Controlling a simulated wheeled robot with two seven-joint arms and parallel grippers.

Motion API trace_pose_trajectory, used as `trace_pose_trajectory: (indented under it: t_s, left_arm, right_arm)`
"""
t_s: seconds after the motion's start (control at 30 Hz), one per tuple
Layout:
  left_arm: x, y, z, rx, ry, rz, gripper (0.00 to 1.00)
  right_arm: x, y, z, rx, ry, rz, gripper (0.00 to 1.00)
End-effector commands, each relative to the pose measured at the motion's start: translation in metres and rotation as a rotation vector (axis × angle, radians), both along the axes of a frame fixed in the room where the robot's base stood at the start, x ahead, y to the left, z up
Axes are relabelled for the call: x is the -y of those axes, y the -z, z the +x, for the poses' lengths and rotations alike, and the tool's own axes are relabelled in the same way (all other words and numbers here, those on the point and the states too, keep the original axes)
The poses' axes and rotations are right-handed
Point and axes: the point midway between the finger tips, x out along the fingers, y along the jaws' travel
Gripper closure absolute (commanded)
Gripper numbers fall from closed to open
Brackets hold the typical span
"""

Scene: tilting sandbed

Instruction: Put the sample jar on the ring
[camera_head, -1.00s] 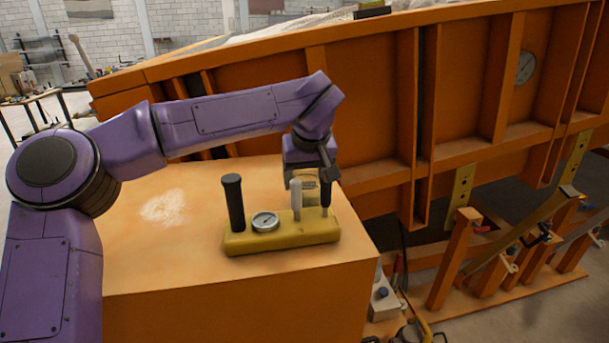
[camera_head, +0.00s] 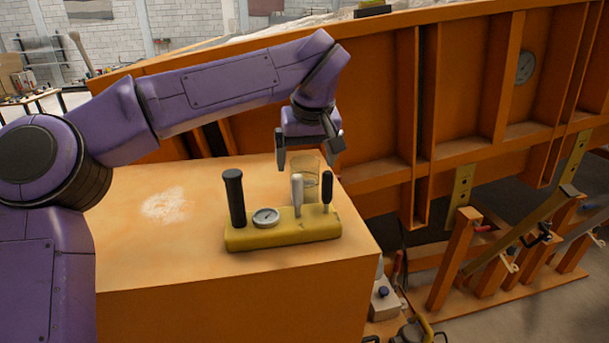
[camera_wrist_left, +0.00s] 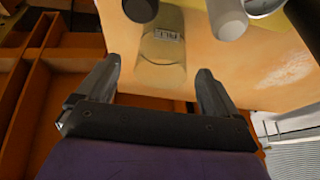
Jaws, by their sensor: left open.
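The sample jar (camera_head: 308,164) is clear glass with a small label and stands upright on the orange box top, behind the yellow block. In the left wrist view the jar (camera_wrist_left: 164,48) shows beyond the fingertips, label facing the camera. My left gripper (camera_head: 308,158) is open and points down at the jar's upper part, with one finger on each side in the head view. The fingers (camera_wrist_left: 155,82) look clear of the glass in the wrist view. I cannot make out the ring. My right gripper is out of view.
The yellow block (camera_head: 285,236) carries a black handle (camera_head: 234,198), a dial gauge (camera_head: 265,217), a grey peg (camera_head: 297,195) and a black peg (camera_head: 327,188). A pale sand patch (camera_head: 165,206) lies left on the box top. The orange sandbed frame (camera_head: 370,120) rises behind.

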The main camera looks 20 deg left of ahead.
Motion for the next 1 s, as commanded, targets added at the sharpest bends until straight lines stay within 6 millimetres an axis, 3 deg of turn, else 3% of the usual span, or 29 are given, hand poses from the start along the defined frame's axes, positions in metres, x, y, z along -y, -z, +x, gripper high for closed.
trace_pose_trajectory:
  t_s: [0.2,0.37,0.43,0.53,0.67,0.8,1.0]
  left_arm:
    - [0.012,-0.047,-0.015,0.003,-0.001,0.001,0.06]
    - [0.014,-0.061,-0.019,0.005,-0.004,0.000,0.06]
    - [0.009,-0.062,-0.010,0.048,-0.035,-0.006,0.06]
    - [-0.010,-0.065,0.026,0.222,-0.150,-0.047,0.06]
    - [-0.043,-0.077,0.092,0.573,-0.348,-0.210,0.06]
    - [-0.069,-0.100,0.149,0.911,-0.493,-0.516,0.06]
    - [-0.086,-0.130,0.193,1.168,-0.540,-1.125,0.06]
  right_arm:
    - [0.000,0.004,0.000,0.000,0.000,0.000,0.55]
    - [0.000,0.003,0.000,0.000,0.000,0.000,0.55]
    - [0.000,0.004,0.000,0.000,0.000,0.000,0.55]
    - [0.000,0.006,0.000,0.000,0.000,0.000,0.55]
    - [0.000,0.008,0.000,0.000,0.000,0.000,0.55]
    - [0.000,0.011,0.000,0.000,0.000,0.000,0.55]
    - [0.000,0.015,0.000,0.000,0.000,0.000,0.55]
